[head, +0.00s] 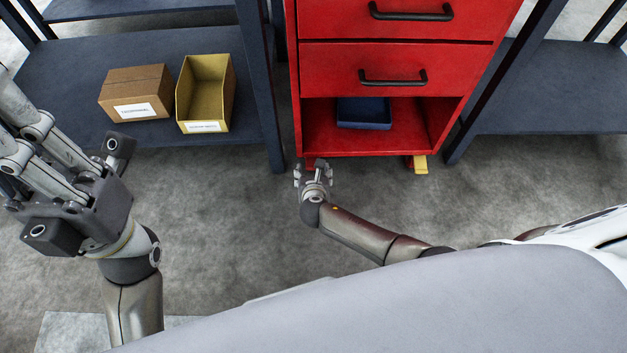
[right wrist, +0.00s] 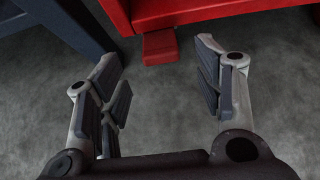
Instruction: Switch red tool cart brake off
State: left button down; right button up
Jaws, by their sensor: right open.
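The red tool cart (head: 397,70) stands at the upper middle of the head view; its lower edge also shows in the right wrist view (right wrist: 210,10). A red brake pedal (right wrist: 160,47) sticks out under that edge in the right wrist view. My right gripper (head: 313,170) is low by the cart's front left corner and hides the pedal in the head view. In the right wrist view its open fingers (right wrist: 157,65) point toward the pedal, which appears between the tips, without visible contact. A yellow pedal (head: 420,165) shows under the right corner. My left gripper (head: 30,140) is raised at the left, its fingertips unclear.
Dark shelf units flank the cart, one left (head: 60,75) and one right (head: 550,90). The left shelf's post (right wrist: 65,25) stands close to my right gripper. A brown box (head: 135,85) and a yellow bin (head: 215,75) sit on the left shelf. The grey floor in front is clear.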

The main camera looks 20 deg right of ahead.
jog(key=shift+v, duration=2.9)
